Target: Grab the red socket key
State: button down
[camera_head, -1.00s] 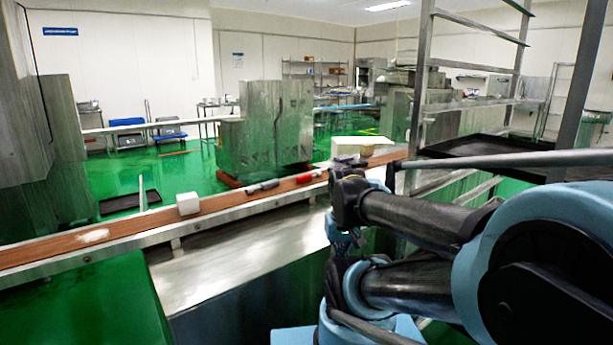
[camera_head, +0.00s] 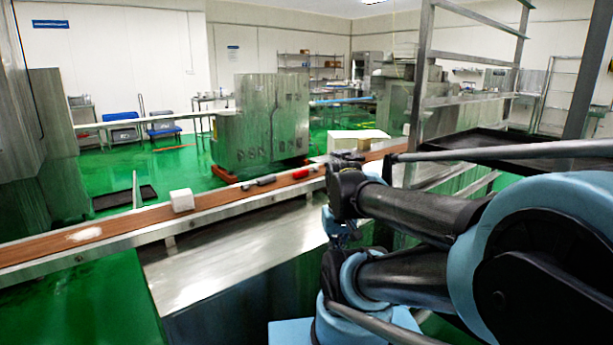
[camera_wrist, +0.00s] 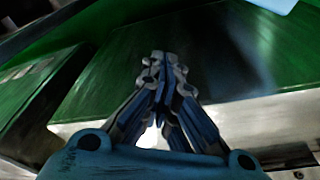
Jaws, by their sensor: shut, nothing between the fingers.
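The red socket key (camera_head: 299,174) is a small red piece lying on the brown conveyor belt (camera_head: 135,224) in the head view, near the front of my arm. Its exact shape is too small to make out. My gripper shows in the wrist view (camera_wrist: 164,62) with its fingers drawn together and nothing between them. It points over a green surface (camera_wrist: 125,75), and the key is not in that view. In the head view my dark wrist section is to the right of the key and apart from it, and the fingertips cannot be made out.
A dark grey tool (camera_head: 259,182) lies on the belt left of the key, and a white block (camera_head: 181,200) farther left. A pale box (camera_head: 357,140) stands to the right behind my arm. A metal rack (camera_head: 420,100) with a black tray (camera_head: 480,146) is at right.

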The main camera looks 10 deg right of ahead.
jog(key=c, duration=1.8)
grip_release()
jog(key=shift+s+r, duration=0.25)
jog(key=o, duration=0.6)
jog(key=shift+w+r, duration=0.3)
jog(key=shift+r, duration=0.3)
jog(key=shift+w+r, duration=0.25)
jog(key=shift+r, duration=0.3)
jog(key=shift+c, duration=0.2)
jog(key=w+r+m+g, duration=0.1)
jog(key=w+r+m, duration=0.4)
jog(key=w+r, duration=1.5)
jog(key=w+a+r+m, duration=0.1)
jog(key=w+r+m, duration=0.15)
jog(key=w, duration=1.55)
jog(key=m+g, duration=0.1)
jog(key=m, duration=0.3)
send_over(303, 170)
jog(key=shift+n, duration=0.25)
jog(key=f, duration=1.3)
jog(key=shift+w+f, duration=0.35)
jog(key=shift+s+d+f, duration=0.1)
jog(key=shift+s+f, duration=0.05)
jog(key=shift+f, duration=1.25)
jog(key=shift+s+f, duration=0.1)
jog(key=shift+f, duration=1.25)
